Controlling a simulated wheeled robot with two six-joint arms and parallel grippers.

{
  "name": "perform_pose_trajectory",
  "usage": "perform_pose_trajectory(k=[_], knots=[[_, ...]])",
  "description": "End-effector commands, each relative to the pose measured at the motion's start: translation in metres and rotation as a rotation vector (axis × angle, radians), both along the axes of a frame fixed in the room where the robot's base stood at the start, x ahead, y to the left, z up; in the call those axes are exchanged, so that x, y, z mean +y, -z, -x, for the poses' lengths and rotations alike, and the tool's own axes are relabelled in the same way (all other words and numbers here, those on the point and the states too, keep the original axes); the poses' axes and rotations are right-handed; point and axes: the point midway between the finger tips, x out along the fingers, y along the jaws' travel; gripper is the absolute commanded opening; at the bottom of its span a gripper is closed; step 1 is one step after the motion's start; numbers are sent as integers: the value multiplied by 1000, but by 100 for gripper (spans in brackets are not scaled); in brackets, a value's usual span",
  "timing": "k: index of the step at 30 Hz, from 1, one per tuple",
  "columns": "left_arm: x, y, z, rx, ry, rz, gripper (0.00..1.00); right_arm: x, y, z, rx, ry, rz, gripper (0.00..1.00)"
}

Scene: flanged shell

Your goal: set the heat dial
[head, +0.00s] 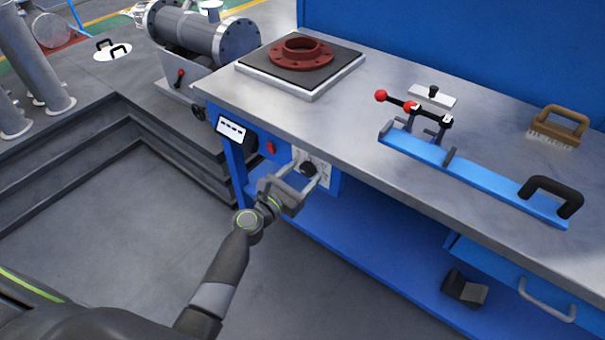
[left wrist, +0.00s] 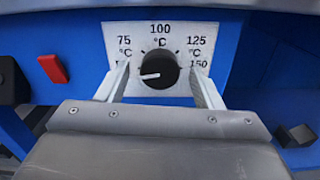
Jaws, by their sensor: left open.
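The heat dial (left wrist: 158,70) is a black round knob on a white scale plate (left wrist: 180,32) on the bench's blue front. The plate reads 75, 100, 125 and 150 °C, with a partly hidden mark at lower left. The knob's white pointer line points left and slightly down, below the 75 mark. In the head view the dial (head: 308,168) sits under the bench top. My left gripper (head: 305,180) is open, its fingers on either side of the knob. In the left wrist view the fingers (left wrist: 160,82) stand apart from the knob. My right gripper is not in view.
A red switch (left wrist: 52,69) is left of the dial, and a white display (head: 231,128) hangs further left. On the bench top (head: 335,125) are a hot plate (head: 262,70) with a red flange (head: 300,53), a blue clamp rail (head: 470,177) and a brush (head: 558,127).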

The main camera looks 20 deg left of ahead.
Motion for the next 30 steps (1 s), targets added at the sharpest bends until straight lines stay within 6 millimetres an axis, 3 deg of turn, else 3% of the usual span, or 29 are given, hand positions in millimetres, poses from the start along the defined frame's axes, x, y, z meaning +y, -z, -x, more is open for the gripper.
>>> perform_pose_trajectory(k=[12,22,30], knots=[[-3,0,-7,0,0,0,59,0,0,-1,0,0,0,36],[-3,0,-7,1,0,0,16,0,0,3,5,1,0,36],[-3,1,-7,-8,0,-26,16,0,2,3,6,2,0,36]])
